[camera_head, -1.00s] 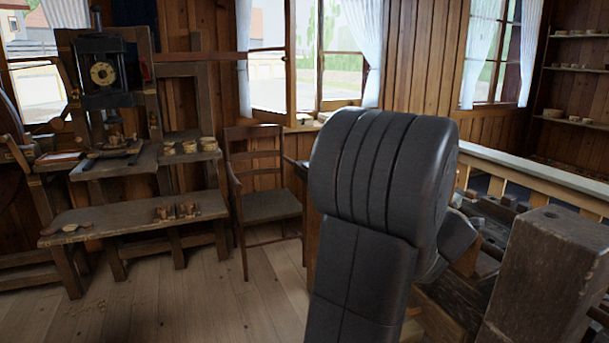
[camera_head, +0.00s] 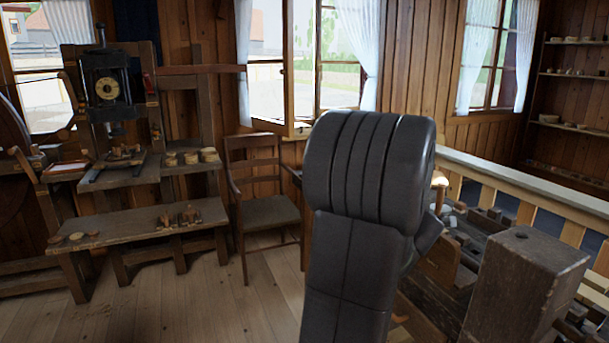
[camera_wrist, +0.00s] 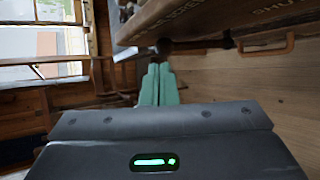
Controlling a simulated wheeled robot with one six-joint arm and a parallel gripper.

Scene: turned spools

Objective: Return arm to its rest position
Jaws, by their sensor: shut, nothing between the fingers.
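My arm (camera_head: 365,200) rises dark grey through the middle of the head view, and its far end and my gripper are hidden behind it there. In the wrist view my gripper (camera_wrist: 158,84) shows as two green fingers close together, with nothing between them. The fingers point out past the dark wrist housing, below a wooden board with lettering (camera_wrist: 200,15). I cannot tell how far the fingertips are from the wood around them.
A workbench with tools and a heavy wooden block (camera_head: 530,275) stands close on the right of my arm. A wooden chair (camera_head: 262,210) stands behind, to the left. A low bench (camera_head: 140,224) with small turned pieces is at left. Floor (camera_head: 200,300) at front left is clear.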

